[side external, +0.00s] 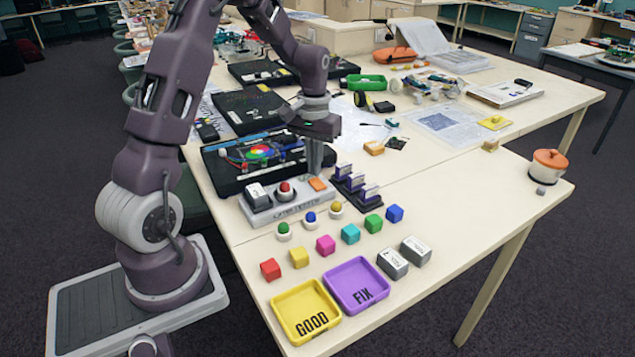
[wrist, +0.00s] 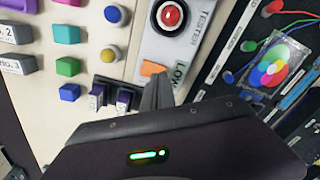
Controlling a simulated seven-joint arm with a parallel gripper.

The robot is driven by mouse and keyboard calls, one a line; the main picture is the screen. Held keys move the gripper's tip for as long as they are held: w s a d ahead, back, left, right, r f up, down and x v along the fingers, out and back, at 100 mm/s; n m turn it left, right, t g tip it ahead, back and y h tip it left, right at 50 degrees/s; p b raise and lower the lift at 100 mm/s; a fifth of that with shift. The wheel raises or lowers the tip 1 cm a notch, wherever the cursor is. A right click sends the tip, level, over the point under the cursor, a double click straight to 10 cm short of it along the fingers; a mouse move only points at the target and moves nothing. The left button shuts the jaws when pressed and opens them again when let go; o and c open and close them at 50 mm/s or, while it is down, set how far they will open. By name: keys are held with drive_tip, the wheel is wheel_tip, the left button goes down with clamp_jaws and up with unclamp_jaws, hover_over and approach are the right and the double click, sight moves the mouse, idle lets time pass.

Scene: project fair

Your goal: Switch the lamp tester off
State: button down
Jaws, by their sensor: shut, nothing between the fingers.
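The lamp tester (side external: 290,211) is a pale grey box on the table, with a red dome lamp (side external: 285,189) in a ring and an orange switch (side external: 317,184) at its right end. In the wrist view the red lamp (wrist: 170,15) looks bright, but I cannot tell whether it is lit. The orange switch (wrist: 152,69) lies just beyond my fingertips there. My gripper (side external: 315,168) is shut and empty, pointing down close to the switch. I cannot tell whether it touches. The fingers (wrist: 157,88) hide part of the tester's printed end.
A dark purple stand (side external: 355,188) is close on the right of the tester. A black panel with a colour wheel (side external: 258,152) lies behind. Colored domes, cubes, and yellow (side external: 306,310) and purple (side external: 357,284) trays lie in front.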

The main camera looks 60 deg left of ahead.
sight(315, 180)
drive_tip(key=shift+f, duration=0.9)
idle(0.6)
drive_tip(key=shift+r, duration=3.5)
drive_tip(key=s+d+r+m+t, duration=0.3)
drive_tip(key=s+d+r, duration=0.4)
drive_tip(key=d+r, duration=0.45)
drive_tip(key=s+d+m+t, duration=0.1)
drive_tip(key=s+d, duration=0.3)
drive_tip(key=s, duration=0.3)
drive_tip(key=s+d+m+t, duration=0.1)
drive_tip(key=s+d+m, duration=0.1)
drive_tip(key=s+d, duration=0.2)
drive_tip(key=s, duration=0.3)
drive_tip(key=shift+s+d+r+t, duration=0.2)
drive_tip(key=shift+d+t, duration=0.1)
drive_tip(key=shift+d, duration=0.1)
